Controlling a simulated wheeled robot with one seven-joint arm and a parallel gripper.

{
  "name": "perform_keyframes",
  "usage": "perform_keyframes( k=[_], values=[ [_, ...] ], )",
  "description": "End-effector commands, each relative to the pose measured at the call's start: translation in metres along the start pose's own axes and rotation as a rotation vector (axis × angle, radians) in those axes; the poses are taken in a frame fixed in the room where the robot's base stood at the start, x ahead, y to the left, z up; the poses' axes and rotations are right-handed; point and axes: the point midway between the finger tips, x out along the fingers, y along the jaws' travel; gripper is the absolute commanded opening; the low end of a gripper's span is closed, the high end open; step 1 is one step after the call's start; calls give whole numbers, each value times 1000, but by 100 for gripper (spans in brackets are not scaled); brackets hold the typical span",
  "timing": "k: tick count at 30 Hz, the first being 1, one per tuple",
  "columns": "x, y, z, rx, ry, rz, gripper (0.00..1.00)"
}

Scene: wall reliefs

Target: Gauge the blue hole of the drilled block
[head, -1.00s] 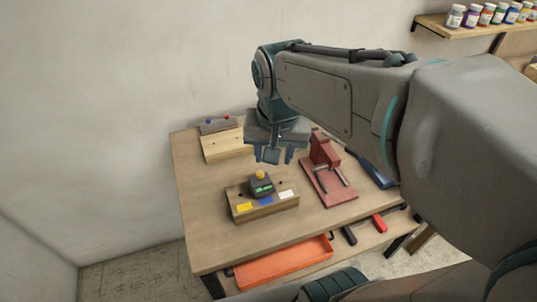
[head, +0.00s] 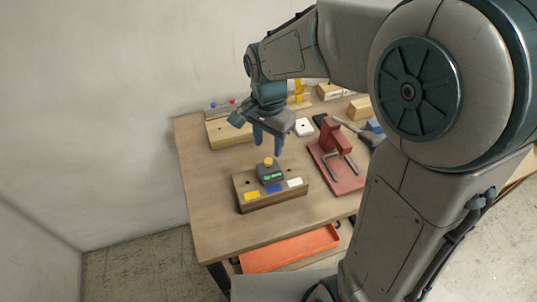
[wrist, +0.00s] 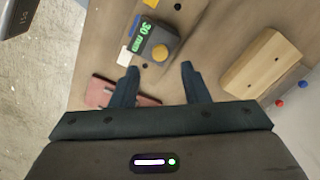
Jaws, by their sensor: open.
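The drilled block (head: 275,203) is a wooden block on the table with yellow, blue (head: 274,189) and white labels. A dark gauge (head: 270,175) with a yellow knob (head: 268,162) and lit green display stands on its middle, behind the blue label. In the wrist view the gauge (wrist: 150,42) reads "30 mm". Dark holes show either side of it; the blue hole is hidden under it, and I cannot tell how deep the gauge sits. My gripper (head: 268,149) is open and empty, fingers down, just above and behind the knob. Its fingers (wrist: 160,70) also show in the wrist view.
A red vice-like fixture (head: 335,165) stands right of the block. A pale wooden block (head: 230,134) and a grey holder with red and blue knobs lie back left. An orange tray (head: 290,250) is below the front edge. The table's left side is clear.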

Motion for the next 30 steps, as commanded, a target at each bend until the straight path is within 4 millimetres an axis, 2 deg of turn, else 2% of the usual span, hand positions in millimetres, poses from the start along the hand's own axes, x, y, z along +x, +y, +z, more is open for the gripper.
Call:
perform_keyframes(
  k=[3, 9, 13, 21, 22, 26, 30],
  values=[
    [24, 1, 0, 0, -3, 4, 41],
    [50, 0, 0, -1, -1, 2, 41],
    [58, 0, 0, -2, 0, 1, 41],
    [59, 0, 0, -2, 1, -1, 41],
    [59, 0, 0, -2, 1, -1, 39],
    [59, 0, 0, -2, 1, -1, 2],
    [58, 0, 0, -1, 1, -1, 0]
  ],
)
